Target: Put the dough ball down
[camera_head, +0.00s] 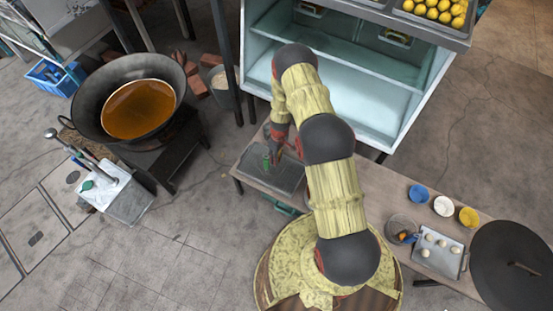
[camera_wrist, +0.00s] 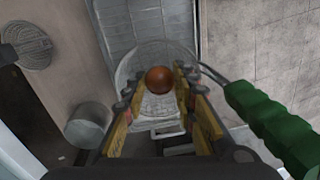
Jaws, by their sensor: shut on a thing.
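My gripper (camera_wrist: 157,82) has its two yellow fingers closed around a round, brown-orange dough ball (camera_wrist: 159,79) in the wrist view. Behind the ball is the faint round outline of a strainer (camera_wrist: 133,57) with a green handle (camera_wrist: 275,128) reaching to the right. Whether the ball touches the strainer, I cannot tell. In the head view my gripper (camera_head: 278,148) points down above the dark tray (camera_head: 285,178) on the table, next to the green handle (camera_head: 266,161). The ball is not clearly visible there.
A wok of brown oil (camera_head: 138,108) stands at left. At right on the table (camera_head: 385,185) are small bowls (camera_head: 443,206), a clear bowl (camera_head: 401,229), a tray with pale dough balls (camera_head: 437,254) and a black round lid (camera_head: 515,265). A glass cabinet (camera_head: 340,90) stands behind.

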